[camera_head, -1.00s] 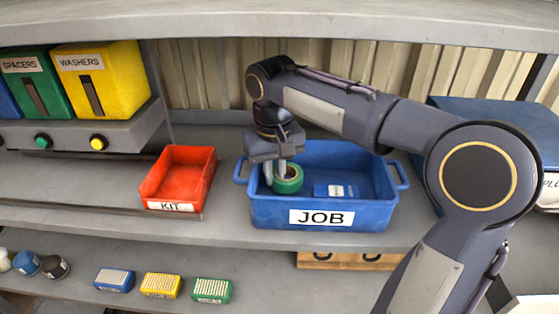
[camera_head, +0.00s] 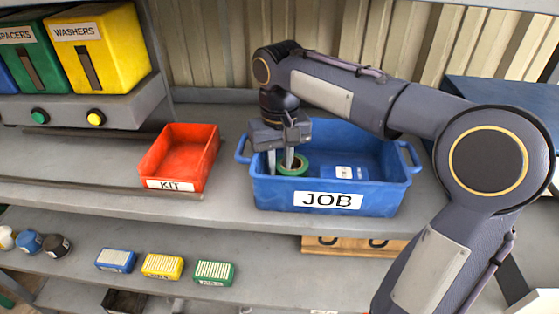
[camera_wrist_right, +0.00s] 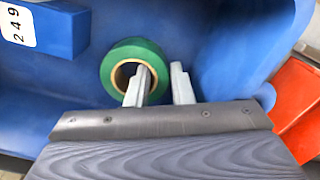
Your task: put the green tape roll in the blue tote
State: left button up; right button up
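The green tape roll (camera_head: 292,167) lies inside the blue tote (camera_head: 328,200), in its left part; the tote is labelled JOB. In the right wrist view the roll (camera_wrist_right: 112,66) shows its round hole, with the tote's blue floor and wall around it. My right gripper (camera_head: 280,165) reaches down into the tote with its fingers apart. In the wrist view one finger overlaps the roll's hole and the other stands past its right side (camera_wrist_right: 160,75). Whether either finger touches the roll is hard to tell. My left gripper is not in view.
A blue box (camera_head: 345,173) lies in the tote, right of the roll. A red KIT bin (camera_head: 180,160) stands to the left. Yellow (camera_head: 100,50) and green bins stand at upper left. Small boxes (camera_head: 162,266) sit on the lower shelf. My right arm crosses above the tote's right side.

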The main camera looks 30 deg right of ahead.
aim_at(279, 166)
notch_tip(279, 166, up, 8)
jog(key=shift+f+p, duration=0.1)
jog(key=shift+p, duration=0.65)
